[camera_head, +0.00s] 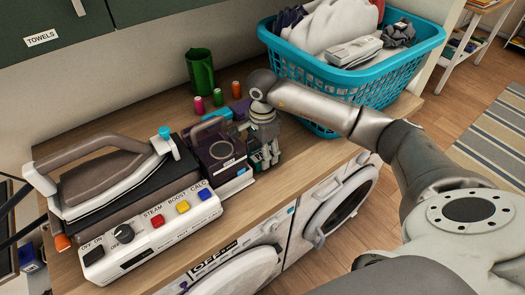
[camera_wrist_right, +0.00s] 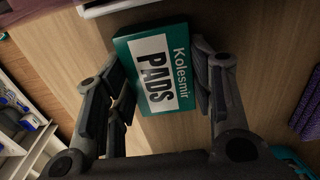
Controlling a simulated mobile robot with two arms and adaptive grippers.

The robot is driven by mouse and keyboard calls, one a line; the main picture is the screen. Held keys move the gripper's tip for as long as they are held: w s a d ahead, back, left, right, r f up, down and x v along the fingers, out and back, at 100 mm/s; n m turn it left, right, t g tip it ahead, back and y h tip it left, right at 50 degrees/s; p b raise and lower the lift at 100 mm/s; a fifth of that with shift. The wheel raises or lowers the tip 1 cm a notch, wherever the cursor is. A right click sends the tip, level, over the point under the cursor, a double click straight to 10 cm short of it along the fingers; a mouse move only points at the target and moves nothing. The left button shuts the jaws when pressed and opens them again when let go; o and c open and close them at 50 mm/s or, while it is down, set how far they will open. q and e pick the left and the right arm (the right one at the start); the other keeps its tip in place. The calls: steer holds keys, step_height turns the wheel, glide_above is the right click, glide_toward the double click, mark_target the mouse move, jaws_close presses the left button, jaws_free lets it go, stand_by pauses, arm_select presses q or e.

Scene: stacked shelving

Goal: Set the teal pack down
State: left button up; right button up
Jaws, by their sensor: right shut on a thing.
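The teal pack (camera_wrist_right: 158,72), labelled "Kolesmir PADS", is held between the two fingers of my right gripper (camera_wrist_right: 163,88) in the right wrist view. Wooden counter shows behind it; I cannot tell whether it touches the surface. In the head view my right gripper (camera_head: 264,155) is over the front part of the counter (camera_head: 290,170), just right of a dark purple box-shaped appliance. The fingers hide most of the pack there. My left gripper is not in view.
A steam iron (camera_head: 105,175) rests on its station at left, beside the dark purple appliance (camera_head: 218,155). A green cup (camera_head: 200,72) and small spools stand behind. A turquoise laundry basket (camera_head: 385,85) is at right. Washing machines (camera_head: 335,205) sit below the counter edge.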

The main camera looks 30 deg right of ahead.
steer(key=o, duration=1)
